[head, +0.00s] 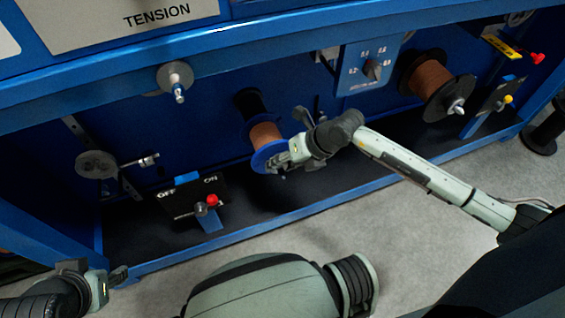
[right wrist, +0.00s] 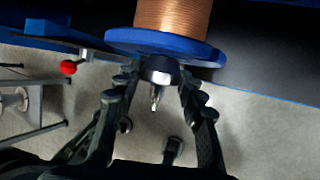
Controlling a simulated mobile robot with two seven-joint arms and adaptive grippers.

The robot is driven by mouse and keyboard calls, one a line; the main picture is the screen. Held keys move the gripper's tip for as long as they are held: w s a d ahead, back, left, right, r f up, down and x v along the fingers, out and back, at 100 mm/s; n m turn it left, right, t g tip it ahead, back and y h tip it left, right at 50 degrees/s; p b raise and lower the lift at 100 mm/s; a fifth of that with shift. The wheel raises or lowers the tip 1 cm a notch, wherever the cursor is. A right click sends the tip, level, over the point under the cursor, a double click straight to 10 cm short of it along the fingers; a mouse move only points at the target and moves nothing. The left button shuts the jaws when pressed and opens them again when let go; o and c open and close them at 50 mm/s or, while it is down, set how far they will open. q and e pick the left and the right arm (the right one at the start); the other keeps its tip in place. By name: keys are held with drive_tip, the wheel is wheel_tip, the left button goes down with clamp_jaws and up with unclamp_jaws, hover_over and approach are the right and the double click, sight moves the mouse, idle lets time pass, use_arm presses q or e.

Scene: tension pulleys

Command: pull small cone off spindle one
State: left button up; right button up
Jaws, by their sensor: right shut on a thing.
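Spindle one carries a spool of copper wire (head: 264,134) with a blue front flange (head: 259,160). In the right wrist view, the small cone (right wrist: 160,68) is a dark, silver-edged piece against the blue flange (right wrist: 120,38), with the metal spindle tip (right wrist: 154,98) sticking out of it. My right gripper (head: 282,160) is at the front of this spool and shut on the small cone, one finger on each side in the right wrist view (right wrist: 158,82). The arm hides the cone in the head view. My left gripper (head: 100,274) is open and empty at lower left.
A second copper spool (head: 432,78) with black flanges hangs to the right. An OFF/ON panel with a red-knobbed lever (head: 211,200) is below left. A dial box (head: 370,68) is above right. The blue frame's lower rail (head: 270,228) runs in front.

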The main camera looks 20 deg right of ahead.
drive_tip(key=c, duration=0.3)
drive_tip(key=shift+s+d+p, duration=0.1)
drive_tip(key=shift+s+p, duration=0.9)
drive_tip(key=shift+s, duration=0.7)
idle(0.7)
drive_tip(key=shift+s, duration=0.1)
drive_tip(key=shift+s+p, duration=1.2)
drive_tip(key=shift+s, duration=0.5)
drive_tip(key=shift+s+p, duration=0.4)
drive_tip(key=shift+s, duration=0.05)
